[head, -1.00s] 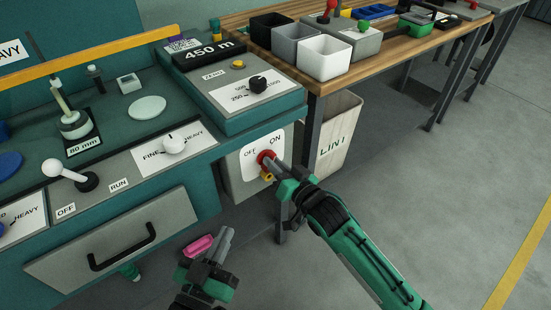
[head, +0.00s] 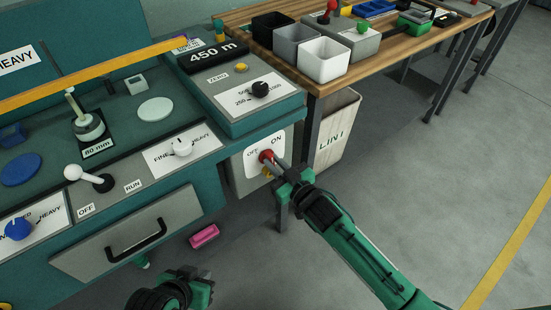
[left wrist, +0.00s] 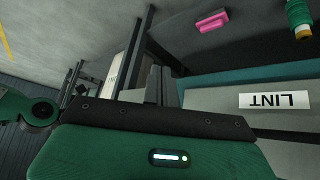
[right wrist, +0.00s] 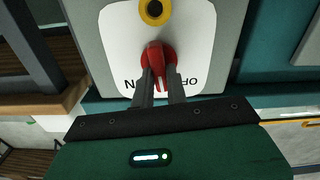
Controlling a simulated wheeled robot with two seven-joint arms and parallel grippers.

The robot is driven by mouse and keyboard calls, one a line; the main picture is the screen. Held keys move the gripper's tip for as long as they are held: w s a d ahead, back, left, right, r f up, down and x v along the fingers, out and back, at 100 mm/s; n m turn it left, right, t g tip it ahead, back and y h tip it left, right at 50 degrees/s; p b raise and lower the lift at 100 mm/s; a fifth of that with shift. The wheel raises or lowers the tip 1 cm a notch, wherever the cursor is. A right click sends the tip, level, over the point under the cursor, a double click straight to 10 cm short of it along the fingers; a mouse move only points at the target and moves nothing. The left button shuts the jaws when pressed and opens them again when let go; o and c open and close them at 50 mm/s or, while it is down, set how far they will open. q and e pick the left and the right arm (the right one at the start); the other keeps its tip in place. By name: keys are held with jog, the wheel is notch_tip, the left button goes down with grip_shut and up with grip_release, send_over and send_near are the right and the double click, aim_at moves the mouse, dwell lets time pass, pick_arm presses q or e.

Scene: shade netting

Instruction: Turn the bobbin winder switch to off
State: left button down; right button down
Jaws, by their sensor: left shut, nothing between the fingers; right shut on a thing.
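A red rotary switch (head: 266,156) sits on a white plate (head: 247,168) lettered OFF and ON, on the grey box at the machine's right end. My right gripper (head: 280,165) is shut on the red switch knob. In the right wrist view the red knob (right wrist: 158,60) is between the fingers (right wrist: 160,88), its handle pointing between the two words, which appear upside down. A yellow ring (right wrist: 155,10) is on the same plate. My left gripper (head: 203,275) is shut and empty, low in front of the drawer; its fingers (left wrist: 158,86) also show in the left wrist view.
A white-ball lever (head: 73,172) stands between OFF and RUN labels on the machine. The drawer handle (head: 136,244) juts out near my left gripper. A pink object (head: 204,236) lies below. Open floor lies right.

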pick_arm(q)
jog(key=s+a+r+g+y+p, duration=0.2)
jog(key=s+a+g, duration=0.1)
jog(key=a, duration=0.1)
pick_arm(e)
jog(key=n, duration=0.3)
jog(key=shift+s+a, duration=0.1)
pick_arm(q)
jog(key=shift+n, duration=0.3)
jog(key=shift+s+p+x, duration=0.25)
jog(key=shift+p+x, duration=0.15)
jog(key=shift+x, duration=0.8)
jog(key=shift+s+p+x, duration=0.2)
jog(key=shift+p+x, duration=0.2)
jog(key=shift+x, duration=0.8)
pick_arm(e)
jog(key=shift+a+f+n, duration=0.1)
jog(key=shift+f+n, duration=0.05)
jog(key=shift+n, duration=2.15)
pick_arm(q)
jog(key=shift+f+g, duration=0.3)
pick_arm(e)
jog(key=c, duration=1.4)
grip_release()
